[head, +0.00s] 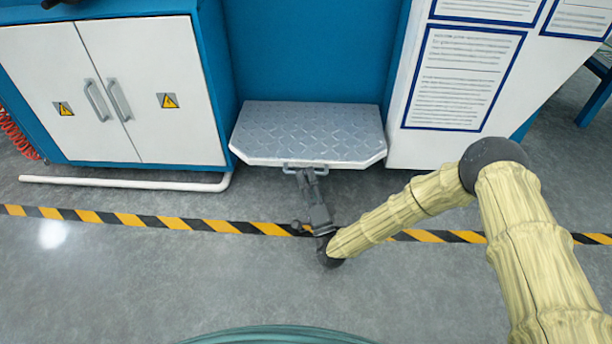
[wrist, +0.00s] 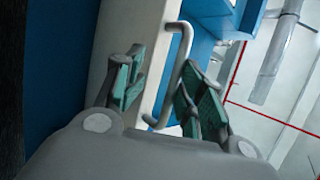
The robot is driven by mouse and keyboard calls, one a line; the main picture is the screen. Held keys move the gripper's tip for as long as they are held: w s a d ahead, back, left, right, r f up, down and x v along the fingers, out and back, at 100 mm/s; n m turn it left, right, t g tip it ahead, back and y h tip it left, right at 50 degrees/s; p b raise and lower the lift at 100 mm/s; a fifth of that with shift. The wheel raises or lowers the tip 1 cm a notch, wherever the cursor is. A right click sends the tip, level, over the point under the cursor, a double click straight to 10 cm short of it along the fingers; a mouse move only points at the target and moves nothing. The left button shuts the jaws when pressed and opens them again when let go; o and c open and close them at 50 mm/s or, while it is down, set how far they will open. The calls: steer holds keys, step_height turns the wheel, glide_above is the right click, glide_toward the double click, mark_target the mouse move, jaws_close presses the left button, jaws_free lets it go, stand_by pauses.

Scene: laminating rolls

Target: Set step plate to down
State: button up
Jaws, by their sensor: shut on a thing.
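The step plate (head: 310,130) is a grey diamond-tread plate with a white front edge. It juts out from the blue machine front between two white panels and looks about level. A small bar handle (head: 290,170) sits at the middle of its front edge. My gripper (head: 308,173) is at this handle, reaching in from the front. In the wrist view the handle (wrist: 184,45) is a pale bent bar, and the green-padded fingers of my gripper (wrist: 163,68) lie on either side of it. My gripper is shut on the handle. The fingertips are small in the head view.
A white double-door cabinet (head: 110,95) stands to the left, with a white pipe (head: 120,183) along the floor before it. A white panel with printed sheets (head: 465,78) is at right. Yellow-black tape (head: 150,220) crosses the open grey floor.

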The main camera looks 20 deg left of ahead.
steer(key=shift+o, duration=0.3)
steer(key=shift+d+f, duration=0.2)
steer(key=shift+f, duration=0.25)
steer(key=shift+s, duration=0.1)
steer(key=shift+v, duration=3.5)
steer(key=shift+c, duration=0.4)
steer(key=shift+s+r, duration=0.1)
steer(key=shift+r, duration=0.05)
